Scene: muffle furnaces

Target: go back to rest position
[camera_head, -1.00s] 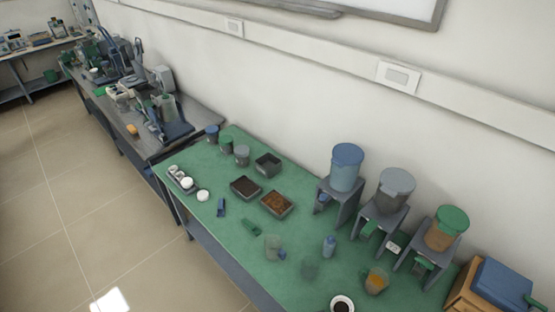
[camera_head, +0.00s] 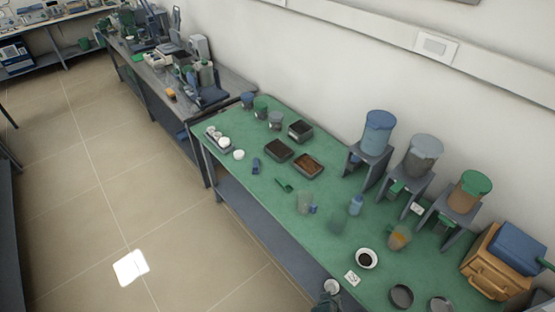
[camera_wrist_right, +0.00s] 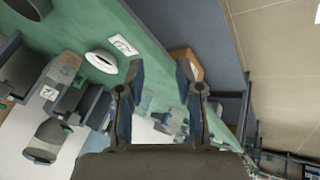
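My right gripper (camera_wrist_right: 163,80) shows in the right wrist view with its two fingers apart and nothing between them. It points over the green table (camera_wrist_right: 165,65). In the head view a dark part, perhaps one of my grippers, shows at the bottom edge below a small white-rimmed cup (camera_head: 332,286). I cannot tell which arm it belongs to or whether it holds the cup. No left gripper can be made out for certain.
The green table (camera_head: 250,195) carries trays, jars, a white bowl (camera_head: 367,258) and several dispensers along the wall. A brown box (camera_head: 492,272) stands at the right end. A bench (camera_head: 150,68) with equipment stands behind left.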

